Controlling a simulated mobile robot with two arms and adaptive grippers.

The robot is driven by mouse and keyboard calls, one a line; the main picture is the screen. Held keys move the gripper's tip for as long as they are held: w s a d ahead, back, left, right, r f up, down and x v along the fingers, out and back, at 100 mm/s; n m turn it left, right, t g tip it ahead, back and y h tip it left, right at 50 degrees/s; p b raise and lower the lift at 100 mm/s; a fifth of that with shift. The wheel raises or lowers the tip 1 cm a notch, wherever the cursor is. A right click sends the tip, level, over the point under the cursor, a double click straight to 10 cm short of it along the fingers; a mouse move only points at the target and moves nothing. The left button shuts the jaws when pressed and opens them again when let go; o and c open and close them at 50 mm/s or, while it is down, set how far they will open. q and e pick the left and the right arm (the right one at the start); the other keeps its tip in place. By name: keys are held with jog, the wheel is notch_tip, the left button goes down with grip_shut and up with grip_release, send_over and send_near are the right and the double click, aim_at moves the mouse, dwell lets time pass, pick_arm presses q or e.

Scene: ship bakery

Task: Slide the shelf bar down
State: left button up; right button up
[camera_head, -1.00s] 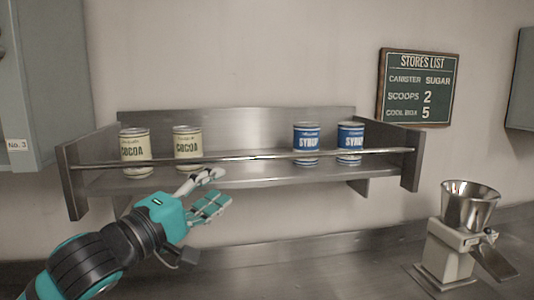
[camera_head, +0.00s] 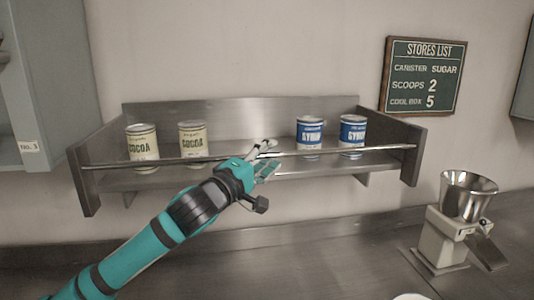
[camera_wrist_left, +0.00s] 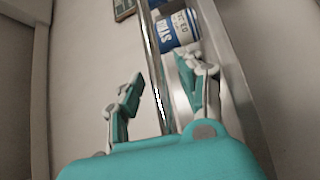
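The shelf bar (camera_head: 340,151) is a thin metal rod across the front of the steel wall shelf (camera_head: 240,110), in front of the cans. My left gripper (camera_head: 266,158) is at the middle of the bar in the head view. In the left wrist view the bar (camera_wrist_left: 155,75) runs between the two spread fingers of the left gripper (camera_wrist_left: 163,95), with a visible gap on the left side. The fingers are open around the bar, not closed on it. My right gripper does not show.
Two cocoa cans (camera_head: 142,147) stand on the shelf's left part and two blue syrup cans (camera_head: 310,135) on its right. A hopper machine (camera_head: 450,225) stands on the counter at right. A stores list sign (camera_head: 424,75) hangs on the wall. The counter below the shelf is largely clear.

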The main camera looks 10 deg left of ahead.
pick_arm(q)
jog(key=shift+s, duration=0.1)
jog(key=shift+c, duration=0.4)
jog(key=c, duration=0.4)
jog(key=shift+c, duration=1.3)
grip_shut()
notch_tip(320, 180, down, 8)
jog(key=b, duration=0.5)
jog(key=shift+f, duration=0.2)
jog(key=shift+r, duration=0.1)
